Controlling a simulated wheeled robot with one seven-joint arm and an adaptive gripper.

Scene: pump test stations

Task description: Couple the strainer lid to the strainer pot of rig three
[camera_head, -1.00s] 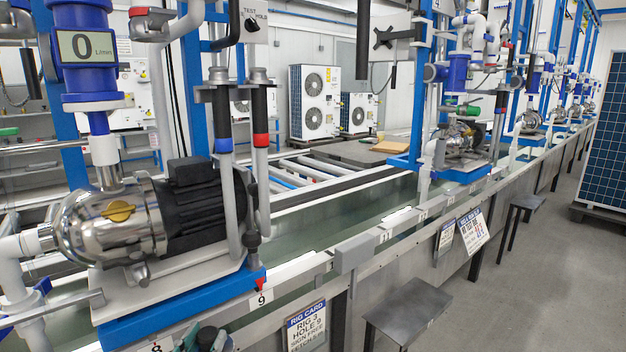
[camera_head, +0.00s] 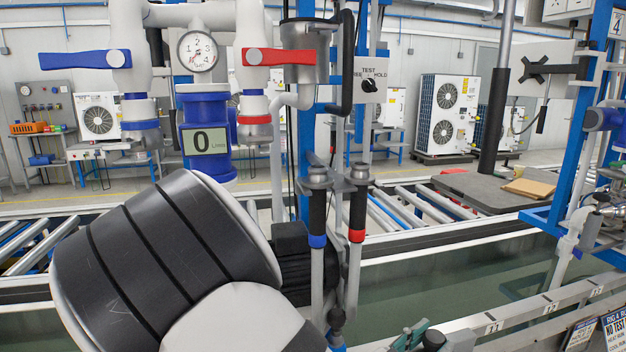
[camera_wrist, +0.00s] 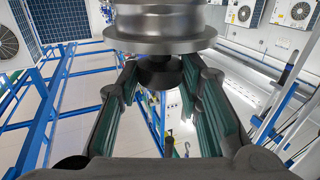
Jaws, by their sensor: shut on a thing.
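My gripper (camera_wrist: 160,76) is shut on the dark knob of the strainer lid (camera_wrist: 160,42), a round grey metal piece with a wide flange. In the wrist view the lid fills the top middle, with the knob between the green finger pads. In the head view the teal and dark fingers (camera_head: 410,338) just show at the bottom edge; I cannot make out the lid there. A grey cylinder (camera_head: 308,45) with a black loop beside it, high on the near rig, looks like the strainer pot. The lid and this pot are apart.
A water trough (camera_head: 450,270) runs behind.

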